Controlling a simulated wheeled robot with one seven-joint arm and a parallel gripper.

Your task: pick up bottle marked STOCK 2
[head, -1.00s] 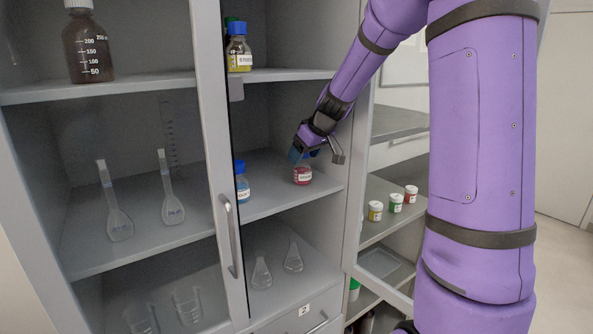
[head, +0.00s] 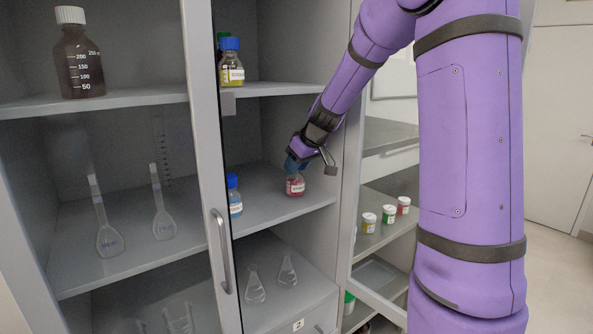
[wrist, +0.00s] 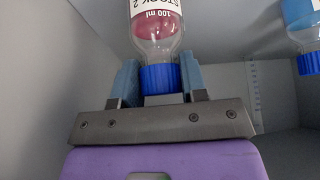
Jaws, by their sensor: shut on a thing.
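The bottle marked STOCK 2 (wrist: 157,25) is clear with red liquid, a white label and a blue cap. It also shows in the head view (head: 295,186) on the middle shelf (head: 268,203) of the cabinet's right side. My gripper (wrist: 160,80) is shut on its blue cap, with one blue finger on each side. In the head view my gripper (head: 297,164) hides the cap from above. The bottle looks upright; I cannot tell whether its base touches the shelf.
A bottle with blue liquid (head: 234,196) stands to the left, beside the door frame (head: 207,150). A yellow-liquid bottle (head: 231,65) is on the shelf above. The cabinet's side wall (head: 345,110) is close on the right. Small jars (head: 388,213) stand on a separate shelf further right.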

